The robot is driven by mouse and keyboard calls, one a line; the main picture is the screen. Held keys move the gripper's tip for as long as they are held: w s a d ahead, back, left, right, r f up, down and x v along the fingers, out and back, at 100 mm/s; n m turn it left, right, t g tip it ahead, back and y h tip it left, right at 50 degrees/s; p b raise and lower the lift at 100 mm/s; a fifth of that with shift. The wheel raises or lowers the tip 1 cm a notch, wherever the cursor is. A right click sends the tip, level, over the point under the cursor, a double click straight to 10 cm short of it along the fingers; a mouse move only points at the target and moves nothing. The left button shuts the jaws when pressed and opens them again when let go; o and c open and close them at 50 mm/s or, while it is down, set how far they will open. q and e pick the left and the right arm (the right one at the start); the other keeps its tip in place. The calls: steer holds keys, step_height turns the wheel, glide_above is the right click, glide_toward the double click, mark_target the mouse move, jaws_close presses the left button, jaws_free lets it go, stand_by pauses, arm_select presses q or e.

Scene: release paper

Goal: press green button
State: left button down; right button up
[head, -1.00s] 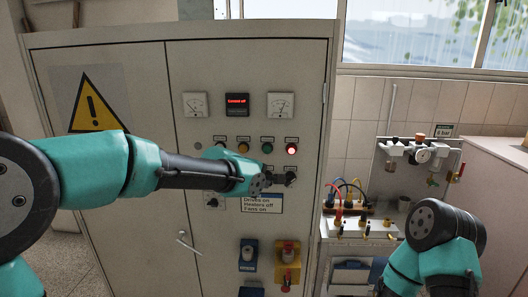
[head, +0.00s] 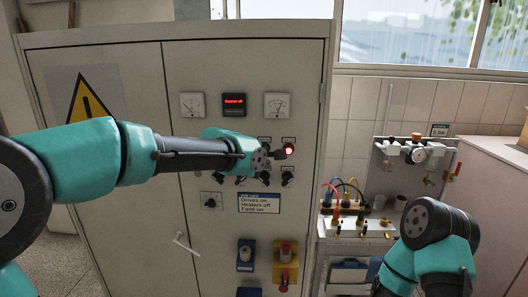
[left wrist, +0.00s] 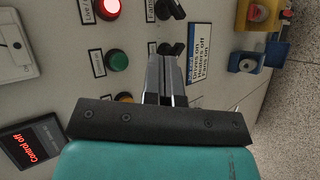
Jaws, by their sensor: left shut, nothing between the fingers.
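The green button (left wrist: 118,61) shows in the left wrist view on the grey cabinet panel, left of my fingers, between the lit red button and an amber one. In the head view my left gripper hides it. My left gripper (head: 278,155) is shut and empty in front of the panel, close to the lit red button (head: 288,150). In the left wrist view its closed fingers (left wrist: 163,60) point toward the black switches; they look apart from the green button. Whether they touch the panel I cannot tell. My right arm is at the lower right of the head view; its gripper does not show.
Two dials and a red-lit display (head: 234,104) sit above the buttons. Black knobs, a label (head: 259,203) and a red emergency button (head: 286,249) are below. A bench with cables (head: 345,205) stands right of the cabinet. A door handle (head: 186,242) sticks out at lower left.

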arm_select(q)
steer(key=w, duration=0.7)
steer(key=shift+d, duration=0.2)
steer(key=shift+w, duration=0.1)
stand_by(1.8)
steer(key=shift+w, duration=0.25)
steer(key=shift+w, duration=0.45)
stand_by(0.9)
steer(key=shift+s, duration=0.85)
steer(key=s, duration=0.5)
steer(key=shift+a, duration=0.15)
stand_by(0.5)
